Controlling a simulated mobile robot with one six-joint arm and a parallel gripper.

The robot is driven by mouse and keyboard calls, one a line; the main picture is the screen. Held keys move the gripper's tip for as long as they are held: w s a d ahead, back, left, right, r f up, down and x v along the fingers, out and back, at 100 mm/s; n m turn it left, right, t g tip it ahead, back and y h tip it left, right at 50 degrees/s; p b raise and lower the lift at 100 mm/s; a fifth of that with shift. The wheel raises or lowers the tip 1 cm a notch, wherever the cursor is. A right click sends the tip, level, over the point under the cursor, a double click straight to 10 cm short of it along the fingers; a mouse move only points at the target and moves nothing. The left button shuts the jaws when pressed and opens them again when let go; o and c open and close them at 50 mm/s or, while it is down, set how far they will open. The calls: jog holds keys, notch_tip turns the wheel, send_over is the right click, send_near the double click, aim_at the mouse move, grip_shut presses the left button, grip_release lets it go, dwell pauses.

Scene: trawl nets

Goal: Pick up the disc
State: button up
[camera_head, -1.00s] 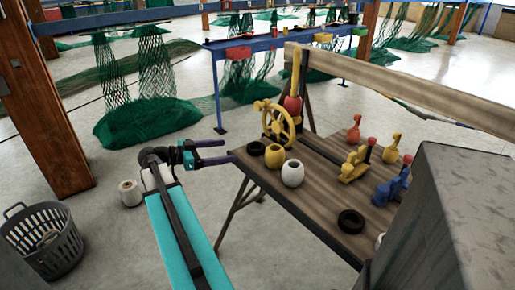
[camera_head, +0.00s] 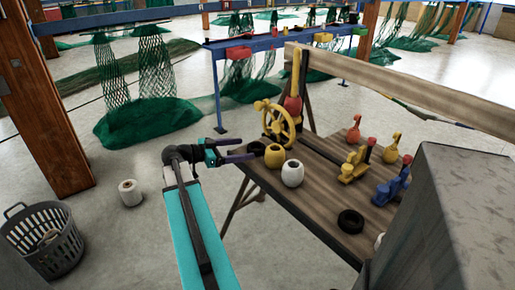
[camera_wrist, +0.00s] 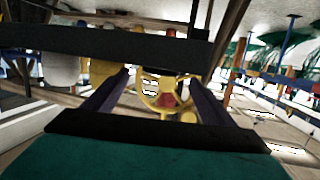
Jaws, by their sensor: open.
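One black disc (camera_head: 350,221) lies flat near the front edge, clear of other things. In the wrist view my spread fingers (camera_wrist: 158,88) frame a yellow handwheel (camera_wrist: 160,93) farther off; no disc shows clearly there.
On the table (camera_head: 315,200), a yellow float (camera_head: 274,155) and a white float (camera_head: 292,173) stand close to my gripper, with the yellow handwheel (camera_head: 278,122) behind. Several coloured tools stand at right. A grey box (camera_head: 440,215) blocks the right front.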

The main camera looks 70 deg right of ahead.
aim_at(261, 146)
jog(key=shift+x, duration=2.55)
jog(key=c, duration=1.2)
